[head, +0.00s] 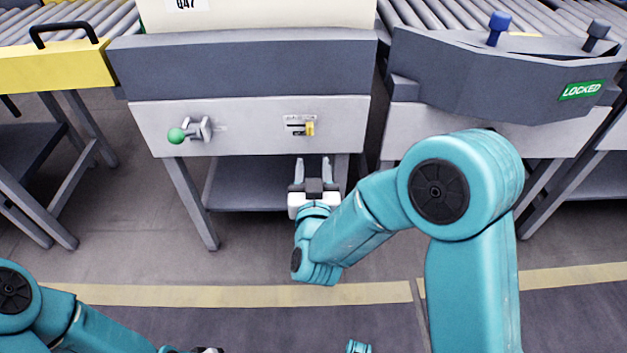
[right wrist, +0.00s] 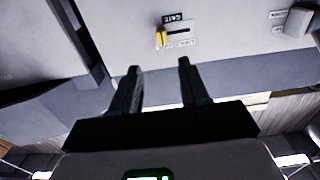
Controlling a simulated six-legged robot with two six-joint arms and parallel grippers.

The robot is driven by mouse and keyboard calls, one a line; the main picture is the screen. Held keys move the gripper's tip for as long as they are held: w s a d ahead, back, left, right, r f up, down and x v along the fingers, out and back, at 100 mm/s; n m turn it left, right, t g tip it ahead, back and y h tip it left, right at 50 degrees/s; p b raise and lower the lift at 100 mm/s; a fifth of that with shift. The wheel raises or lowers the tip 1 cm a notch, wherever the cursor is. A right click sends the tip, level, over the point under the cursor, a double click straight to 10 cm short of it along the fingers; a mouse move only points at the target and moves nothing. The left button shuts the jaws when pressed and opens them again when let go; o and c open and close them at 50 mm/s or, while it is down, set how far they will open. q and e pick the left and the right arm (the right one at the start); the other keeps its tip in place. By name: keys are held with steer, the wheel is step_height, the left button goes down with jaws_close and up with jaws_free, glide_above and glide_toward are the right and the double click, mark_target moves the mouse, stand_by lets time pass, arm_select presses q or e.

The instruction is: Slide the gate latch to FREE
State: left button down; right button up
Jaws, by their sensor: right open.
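The gate latch (head: 310,128) is a small yellow tab on the pale front panel of the middle conveyor table. It sits at the right end of a short dark slot, with small labels too fine to read in the head view. The right wrist view shows the panel upside down, with the yellow latch (right wrist: 161,38) at the slot's left end beside a label reading GATE. My right gripper (head: 313,165) is open and empty, just below the latch in the head view and apart from it. My left gripper (head: 207,350) barely shows at the bottom edge.
A green-knobbed handle (head: 177,135) is on the same panel, to the left. A grey guard (head: 500,75) with a green LOCKED sign (head: 582,91) stands at the right. A pale box (head: 260,14) rests above the panel. Floor in front is clear.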

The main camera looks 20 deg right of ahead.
steer(key=v, duration=0.5)
steer(key=shift+s, duration=0.1)
